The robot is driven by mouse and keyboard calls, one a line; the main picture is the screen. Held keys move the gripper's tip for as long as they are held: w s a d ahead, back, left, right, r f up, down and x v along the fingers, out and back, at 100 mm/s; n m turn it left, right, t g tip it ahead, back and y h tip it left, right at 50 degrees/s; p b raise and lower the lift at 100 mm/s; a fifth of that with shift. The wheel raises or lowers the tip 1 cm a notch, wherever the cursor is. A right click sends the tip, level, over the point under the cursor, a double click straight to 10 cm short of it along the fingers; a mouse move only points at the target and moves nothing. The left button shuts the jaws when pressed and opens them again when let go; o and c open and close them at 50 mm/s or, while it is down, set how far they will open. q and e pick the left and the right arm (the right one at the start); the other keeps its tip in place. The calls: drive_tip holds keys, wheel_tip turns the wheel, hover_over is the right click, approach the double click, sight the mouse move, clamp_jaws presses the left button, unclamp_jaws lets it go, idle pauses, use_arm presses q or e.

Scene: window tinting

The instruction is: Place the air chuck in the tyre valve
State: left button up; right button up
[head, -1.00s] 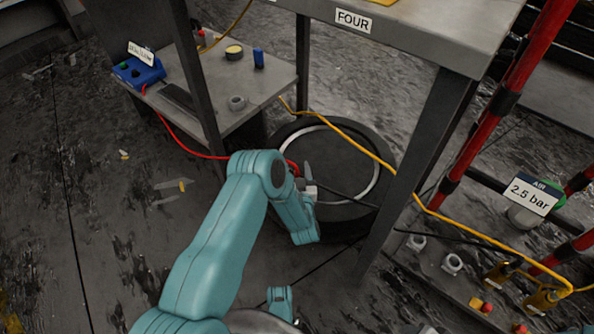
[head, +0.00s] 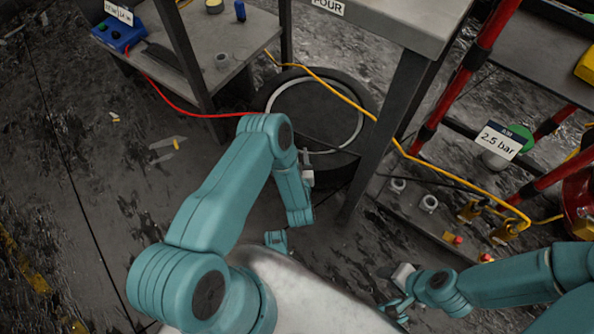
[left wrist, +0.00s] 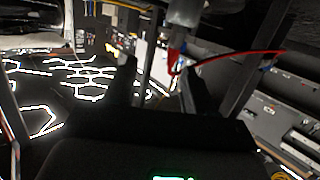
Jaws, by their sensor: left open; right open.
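The dark tyre (head: 362,98) with a pale rim ring lies flat on the floor under the bench, partly hidden by my left arm and a bench leg. I cannot make out its valve. A red hose (head: 188,110) runs to behind my left elbow. In the left wrist view, my left gripper (left wrist: 160,88) is open, its two dark fingers spread. A red fitting (left wrist: 175,55) below a grey cylinder shows beyond them, with the red hose leading right. It may be the air chuck; contact is unclear. My right gripper (head: 394,308) is open and empty, low in the head view.
A bench marked FOUR (head: 400,22) stands over the tyre. A yellow hose (head: 335,92) crosses in front. A low shelf holds a blue box (head: 118,36). Red posts (head: 455,90) and a 2.5 bar sign (head: 497,139) stand right. The left floor is mostly clear.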

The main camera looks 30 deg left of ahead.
use_arm(q)
drive_tip(key=s+d+m+g+h, duration=0.3)
drive_tip(key=s+d+g+h, duration=0.25)
drive_tip(key=d+h, duration=0.35)
drive_tip(key=s+d+r+m+g+h, duration=0.1)
drive_tip(key=s+d+r+g+h, duration=0.1)
drive_tip(key=s, duration=0.5)
drive_tip(key=s+d+r+m+g+h, duration=0.1)
drive_tip(key=s+d+r+g+h, duration=0.1)
drive_tip(key=s, duration=0.5)
drive_tip(key=d+r+g, duration=0.1)
drive_tip(key=g, duration=0.1)
drive_tip(key=shift+s+g, duration=0.35)
drive_tip(key=shift+s, duration=0.05)
wheel_tip(320, 180, up, 31)
drive_tip(key=p, duration=3.1)
drive_tip(key=shift+s+d, duration=0.45)
drive_tip(key=shift+c, duration=1.1)
